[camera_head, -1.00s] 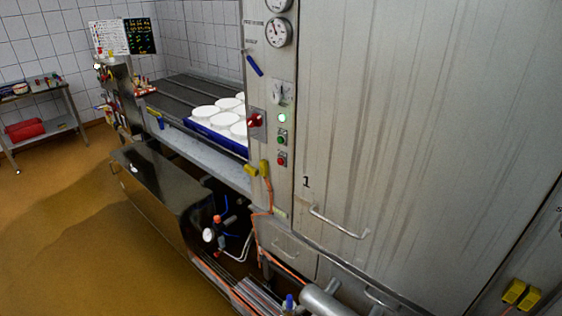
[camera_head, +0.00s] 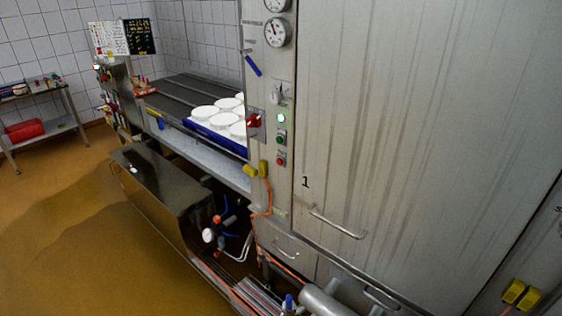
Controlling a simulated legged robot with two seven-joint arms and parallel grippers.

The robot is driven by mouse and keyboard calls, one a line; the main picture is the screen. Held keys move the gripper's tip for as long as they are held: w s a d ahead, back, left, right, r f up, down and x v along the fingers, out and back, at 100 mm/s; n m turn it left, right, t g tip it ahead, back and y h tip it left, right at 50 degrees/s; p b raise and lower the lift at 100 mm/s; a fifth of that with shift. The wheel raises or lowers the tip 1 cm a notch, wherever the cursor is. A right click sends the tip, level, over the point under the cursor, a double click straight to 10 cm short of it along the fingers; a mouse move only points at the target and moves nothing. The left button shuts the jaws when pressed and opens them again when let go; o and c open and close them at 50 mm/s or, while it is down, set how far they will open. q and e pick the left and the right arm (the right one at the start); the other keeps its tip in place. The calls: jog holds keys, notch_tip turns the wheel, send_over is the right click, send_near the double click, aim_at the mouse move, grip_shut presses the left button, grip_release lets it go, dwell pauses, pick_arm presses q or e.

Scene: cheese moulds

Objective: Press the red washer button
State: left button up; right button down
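A small red button (camera_head: 280,161) is the lowest in a column on the narrow steel control panel (camera_head: 275,210) of the washer. A green button (camera_head: 281,138) sits just above it, and a lit green-white lamp (camera_head: 281,118) above that. A larger red rotary switch (camera_head: 254,121) is to the left of the lamp. Neither of my grippers shows in the view, and nothing covers the red button.
A large steel door (camera_head: 420,130) with a handle (camera_head: 338,224) fills the right. White moulds (camera_head: 205,113) stand in a blue tray on the conveyor (camera_head: 190,90). A steel box (camera_head: 160,180) and pipes stick out below. Open floor (camera_head: 60,230) lies at left.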

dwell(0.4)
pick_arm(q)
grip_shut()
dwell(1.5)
